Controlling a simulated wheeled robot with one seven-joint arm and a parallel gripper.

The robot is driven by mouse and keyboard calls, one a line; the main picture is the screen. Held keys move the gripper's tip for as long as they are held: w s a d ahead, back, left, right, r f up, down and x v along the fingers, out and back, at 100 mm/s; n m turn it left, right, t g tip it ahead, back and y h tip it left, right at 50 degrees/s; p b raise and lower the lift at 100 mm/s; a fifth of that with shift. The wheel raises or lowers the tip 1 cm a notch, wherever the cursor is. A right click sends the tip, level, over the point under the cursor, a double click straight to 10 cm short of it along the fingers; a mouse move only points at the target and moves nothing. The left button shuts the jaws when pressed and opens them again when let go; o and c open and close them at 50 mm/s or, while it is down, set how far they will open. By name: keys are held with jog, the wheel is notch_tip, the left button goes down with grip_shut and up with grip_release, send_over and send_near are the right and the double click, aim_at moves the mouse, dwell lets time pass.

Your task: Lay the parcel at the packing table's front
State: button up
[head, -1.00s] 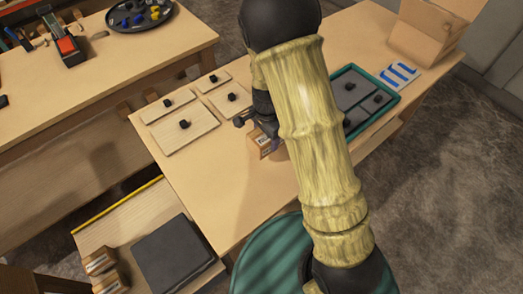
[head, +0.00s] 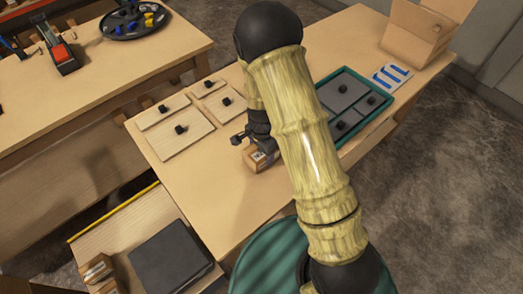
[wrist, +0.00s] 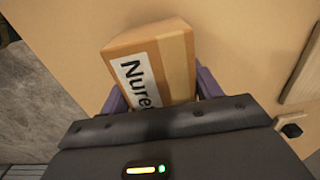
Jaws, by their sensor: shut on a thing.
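The parcel is a small brown cardboard box (wrist: 172,62) with a white label reading "Nuret" in the wrist view. It also shows in the head view (head: 259,158), partly hidden by my arm. My gripper (wrist: 160,92) is shut on the parcel, with a purple finger on each side of it. In the head view my gripper (head: 258,143) is over the middle of the packing table (head: 200,190). The parcel is at or just above the tabletop; I cannot tell whether it touches.
Wooden lids with black knobs (head: 181,129) lie left of the parcel. A teal tray with grey lids (head: 392,98) and an open carton (head: 415,30) are at the right. Two more boxes (head: 97,268) and a dark grey scale-like slab (head: 170,258) are on a lower surface. The table's near-left part is bare.

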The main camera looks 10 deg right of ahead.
jog(key=shift+f, duration=0.2)
jog(key=o, duration=1.2)
jog(key=shift+r, duration=0.1)
notch_tip(320, 180, up, 12)
jog(key=shift+r, duration=0.1)
jog(key=shift+d, duration=0.1)
